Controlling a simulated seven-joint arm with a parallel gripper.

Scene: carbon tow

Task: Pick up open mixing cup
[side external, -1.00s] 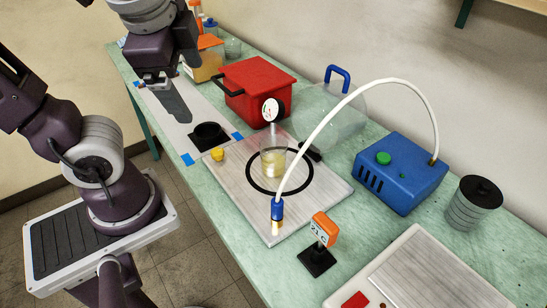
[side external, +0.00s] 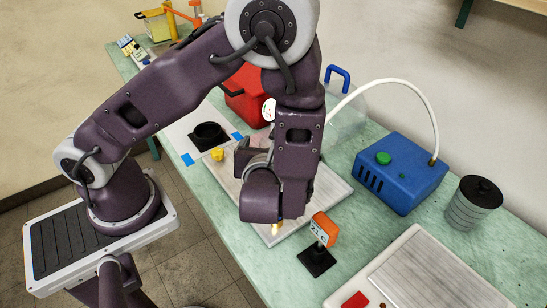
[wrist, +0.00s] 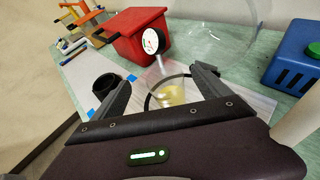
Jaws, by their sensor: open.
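The open mixing cup (wrist: 178,90) is clear, with a pale yellow liquid inside. It stands in the black ring on the light board in the wrist view. My gripper (wrist: 160,82) is open, with a finger to each side of the cup in that picture. The cup appears ahead of the fingers, and I cannot tell how far. No contact shows.
A dial gauge (wrist: 153,41) stands close behind the cup. A red pot (wrist: 128,26), black round holder (wrist: 106,84) and clear dome (side external: 343,120) are nearby. A blue pump (side external: 401,172) with a white hose, and an orange-topped display (side external: 323,229), stand to the right.

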